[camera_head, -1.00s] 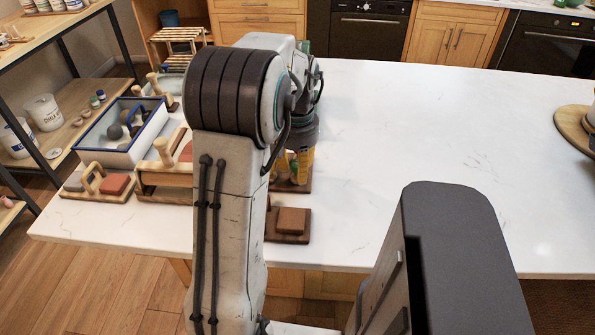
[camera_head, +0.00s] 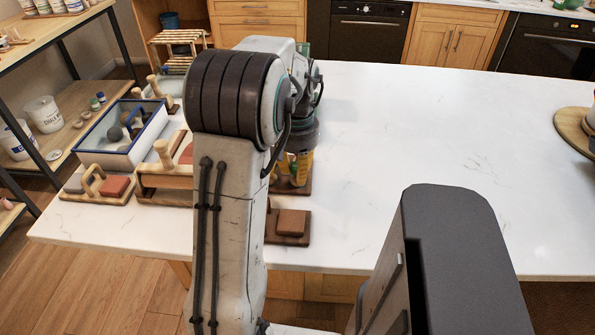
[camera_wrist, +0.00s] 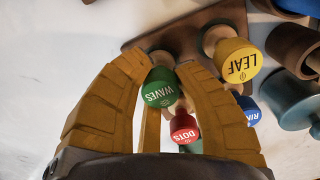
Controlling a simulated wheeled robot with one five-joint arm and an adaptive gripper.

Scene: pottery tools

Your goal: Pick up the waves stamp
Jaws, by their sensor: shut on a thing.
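The waves stamp (camera_wrist: 160,88) has a green round top lettered WAVES and stands between my yellow fingers in the wrist view. My gripper (camera_wrist: 163,66) is shut on it, one finger on each side. Its lower end is partly hidden. A yellow leaf stamp (camera_wrist: 238,60), a red dots stamp (camera_wrist: 183,126) and a blue stamp (camera_wrist: 250,110) stand close by. In the head view my gripper (camera_head: 298,165) points down over a brown stamp rack (camera_head: 302,188), partly hidden behind my arm.
Blue-grey and brown containers (camera_wrist: 290,85) crowd the right side of the wrist view. In the head view, a brown block on a board (camera_head: 291,222) sits near the front edge. A blue-rimmed tray (camera_head: 105,158) and wooden tools lie left. The white tabletop (camera_head: 440,130) is clear to the right.

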